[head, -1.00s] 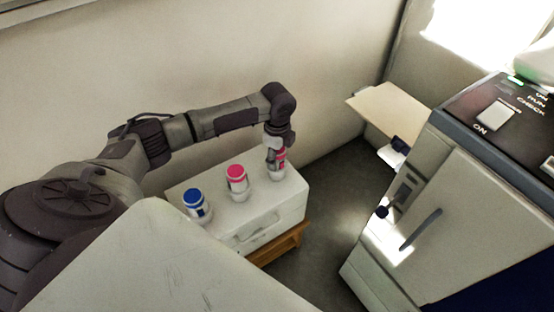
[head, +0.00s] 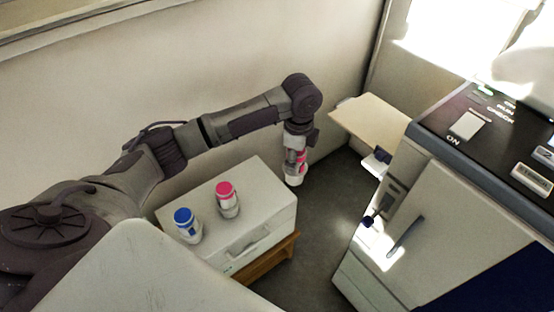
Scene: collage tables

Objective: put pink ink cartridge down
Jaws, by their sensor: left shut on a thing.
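My left gripper (head: 296,150) is shut on a pink and white ink cartridge (head: 294,177) and holds it upright in the air, just past the right end of the small white cabinet. The gripper covers the cartridge's upper part. A second cartridge with a pink cap (head: 226,197) stands upright on the white cabinet. A cartridge with a blue cap (head: 186,224) stands to its left. My right gripper does not show.
The white cabinet (head: 262,192) has free room on top at its right end. A tan shelf (head: 370,122) juts out beyond the held cartridge. A large grey machine (head: 420,190) stands at right. Dark floor (head: 318,235) lies between cabinet and machine.

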